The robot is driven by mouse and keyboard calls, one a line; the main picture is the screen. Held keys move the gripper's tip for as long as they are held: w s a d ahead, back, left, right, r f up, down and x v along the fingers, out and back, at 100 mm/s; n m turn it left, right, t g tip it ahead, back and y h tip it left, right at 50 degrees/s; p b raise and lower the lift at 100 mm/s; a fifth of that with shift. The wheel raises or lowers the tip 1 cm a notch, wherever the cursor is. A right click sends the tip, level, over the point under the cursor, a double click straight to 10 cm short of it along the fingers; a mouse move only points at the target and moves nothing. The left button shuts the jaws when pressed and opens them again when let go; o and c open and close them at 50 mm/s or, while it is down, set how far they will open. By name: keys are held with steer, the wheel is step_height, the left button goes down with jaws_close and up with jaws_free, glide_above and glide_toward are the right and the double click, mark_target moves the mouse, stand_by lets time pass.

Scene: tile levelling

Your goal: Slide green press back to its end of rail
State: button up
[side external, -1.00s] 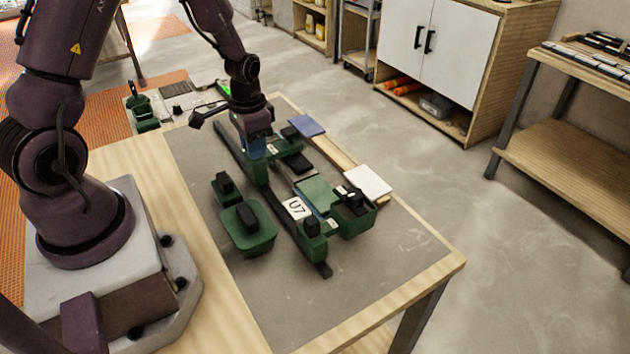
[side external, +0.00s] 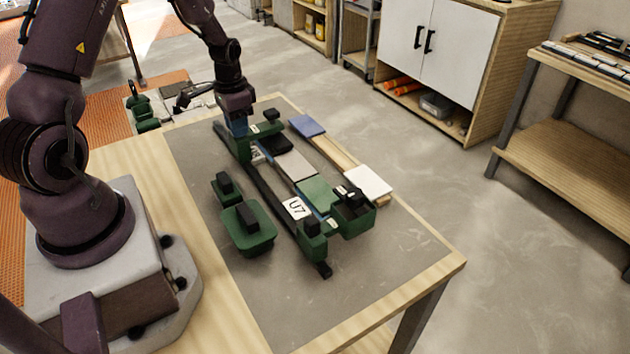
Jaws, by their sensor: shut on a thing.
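The green press (side external: 238,146) sits on the dark rail (side external: 264,188) at its far end, with a green arm and black knob (side external: 268,126) reaching right over the tile row. My gripper (side external: 238,132) is over the press and shut on its upper part; the fingertips are mostly hidden. A row of tiles lies beside the rail: a black one (side external: 275,145), a grey one (side external: 295,165) and a green one (side external: 317,191). A green block with a black knob (side external: 312,240) stands at the rail's near end, by a white U7 label (side external: 296,208).
A green box with black items (side external: 354,212) stands right of the tiles. Green black-handled tools (side external: 248,232) lie left of the rail. A wooden strip carries a blue tile (side external: 307,126) and a white tile (side external: 368,182). The mat's near part (side external: 390,268) is clear.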

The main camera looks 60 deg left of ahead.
steer(key=shift+a, duration=6.5)
steer(key=o, duration=0.8)
step_height(320, 180, up, 7)
